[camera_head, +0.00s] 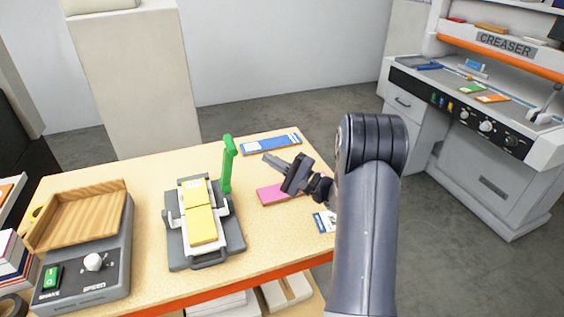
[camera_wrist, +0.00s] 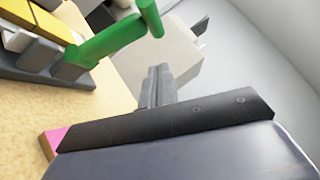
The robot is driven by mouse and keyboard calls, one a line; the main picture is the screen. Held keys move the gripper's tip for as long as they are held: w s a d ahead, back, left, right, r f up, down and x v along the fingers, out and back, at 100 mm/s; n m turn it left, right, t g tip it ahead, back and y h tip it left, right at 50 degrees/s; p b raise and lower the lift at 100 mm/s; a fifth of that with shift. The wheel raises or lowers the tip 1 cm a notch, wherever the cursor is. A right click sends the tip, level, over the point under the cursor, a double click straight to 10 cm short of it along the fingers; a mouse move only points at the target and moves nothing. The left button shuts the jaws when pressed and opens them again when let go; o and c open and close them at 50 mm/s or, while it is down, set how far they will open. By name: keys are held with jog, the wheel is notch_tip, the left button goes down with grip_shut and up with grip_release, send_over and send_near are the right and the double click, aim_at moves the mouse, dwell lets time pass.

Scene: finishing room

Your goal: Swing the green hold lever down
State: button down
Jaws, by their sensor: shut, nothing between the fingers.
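The green hold lever (camera_head: 227,165) stands upright at the right back of a grey clamp fixture (camera_head: 178,250) on the table. The fixture holds yellow pads (camera_head: 201,224). In the wrist view the green lever (camera_wrist: 112,38) crosses the upper left, with a short knob at its top end. My gripper (camera_head: 272,160) is shut and empty, to the right of the lever and apart from it, pointing left. In the wrist view my gripper's fingers (camera_wrist: 157,88) are together, below and right of the lever's upper end.
A wooden tray (camera_head: 77,218) on a grey shaker unit stands at the left. A blue strip (camera_head: 270,144), a pink pad (camera_head: 270,195) and a small card (camera_head: 325,221) lie near my gripper. The creaser bench (camera_head: 480,110) stands apart at the right.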

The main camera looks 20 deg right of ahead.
aim_at(228, 163)
jog(key=w+a+r+p, duration=0.2)
jog(key=a+p, duration=0.1)
jog(key=a, duration=0.3)
jog(key=shift+w+a+r, duration=0.2)
jog(key=shift+w+r, duration=0.15)
jog(key=shift+w, duration=0.05)
